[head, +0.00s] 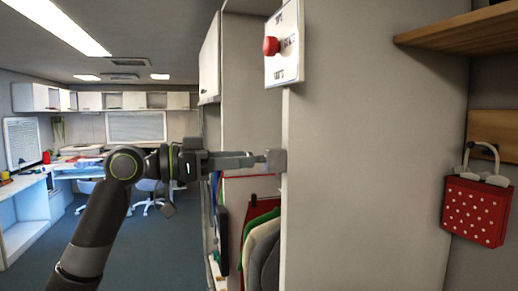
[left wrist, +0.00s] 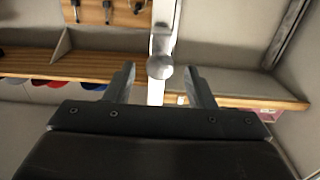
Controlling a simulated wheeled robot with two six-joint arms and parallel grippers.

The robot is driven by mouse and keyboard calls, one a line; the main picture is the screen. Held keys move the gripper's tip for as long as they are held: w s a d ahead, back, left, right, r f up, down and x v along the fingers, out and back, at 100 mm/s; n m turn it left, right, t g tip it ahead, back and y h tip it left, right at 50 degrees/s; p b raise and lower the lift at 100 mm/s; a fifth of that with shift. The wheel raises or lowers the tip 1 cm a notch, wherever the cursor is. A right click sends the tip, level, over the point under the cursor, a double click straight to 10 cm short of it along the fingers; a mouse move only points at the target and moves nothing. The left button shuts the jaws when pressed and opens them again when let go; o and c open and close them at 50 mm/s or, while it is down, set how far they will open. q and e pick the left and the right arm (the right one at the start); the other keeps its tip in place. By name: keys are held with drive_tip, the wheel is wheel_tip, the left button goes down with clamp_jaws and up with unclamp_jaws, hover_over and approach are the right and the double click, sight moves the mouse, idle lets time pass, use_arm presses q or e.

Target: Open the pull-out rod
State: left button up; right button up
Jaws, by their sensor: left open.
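My left gripper (left wrist: 160,80) is open, with one finger on each side of the knob in the picture. I cannot tell whether the fingers touch it. In the head view my left gripper (head: 273,160) reaches right, at the front edge of a tall white cabinet panel (head: 375,150). The rod is hidden there. My right gripper is not in view.
Clothes (head: 262,245) hang in the open closet below my left gripper. A white plate with a red knob (head: 271,46) is fixed above it. A red dotted bag (head: 476,211) hangs at right. The blue floor (head: 150,255) is open at left.

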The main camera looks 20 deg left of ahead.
sight(259, 158)
use_arm(q)
drive_tip(key=p+x, duration=0.1)
drive_tip(key=x, duration=0.2)
drive_tip(key=shift+w+d+r, duration=0.1)
drive_tip(key=shift+w+d, duration=0.05)
drive_tip(key=shift+d, duration=0.1)
drive_tip(key=shift+w+d+p, duration=0.35)
drive_tip(key=shift+w+d, duration=0.05)
drive_tip(key=shift+d, duration=0.15)
clamp_jaws()
